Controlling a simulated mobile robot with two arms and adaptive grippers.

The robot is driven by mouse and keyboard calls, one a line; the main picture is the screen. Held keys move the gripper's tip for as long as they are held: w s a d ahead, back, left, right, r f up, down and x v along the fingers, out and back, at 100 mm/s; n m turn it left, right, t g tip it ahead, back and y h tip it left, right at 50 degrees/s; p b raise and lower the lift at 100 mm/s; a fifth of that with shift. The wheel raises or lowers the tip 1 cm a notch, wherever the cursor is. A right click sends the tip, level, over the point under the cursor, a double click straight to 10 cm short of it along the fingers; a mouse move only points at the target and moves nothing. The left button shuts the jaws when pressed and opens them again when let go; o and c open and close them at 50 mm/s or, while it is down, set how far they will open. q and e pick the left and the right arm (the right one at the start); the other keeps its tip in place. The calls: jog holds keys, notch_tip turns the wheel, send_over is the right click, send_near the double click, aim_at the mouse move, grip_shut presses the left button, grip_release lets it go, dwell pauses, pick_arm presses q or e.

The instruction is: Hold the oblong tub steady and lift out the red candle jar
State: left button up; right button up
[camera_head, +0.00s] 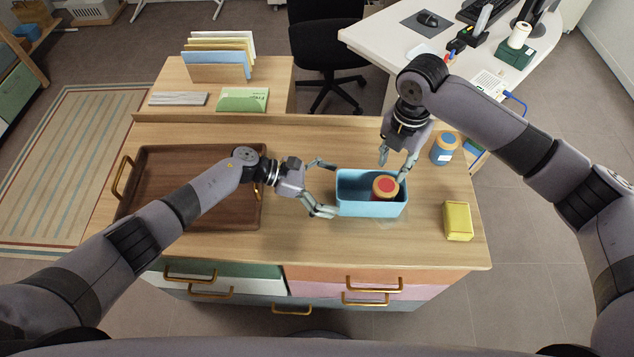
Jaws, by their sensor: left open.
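The blue oblong tub (362,208) stands on the wooden desktop, right of centre. The red candle jar (385,188), with a tan lid rim and red top, stands upright inside the tub's right half; its lower part is hidden by the front wall. My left gripper (332,189) is open at the tub's left end, with one finger towards the back corner and one towards the front corner; I cannot tell whether they touch it. My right gripper (393,169) points down over the tub's back right part, fingers apart, close to the jar, with nothing held between them.
A yellow box (458,221) lies near the front right. A brown tray (190,217) with brass handles fills the left, partly under my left arm. Folders (217,73) and a green booklet (242,99) sit behind.

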pick_arm(q)
jog(key=shift+d+f, duration=0.15)
jog(key=shift+d, duration=0.15)
jog(key=shift+c, duration=0.2)
jog(key=c, duration=1.2)
jog(key=shift+c, duration=0.2)
pick_arm(e)
jog(key=shift+o, duration=0.4)
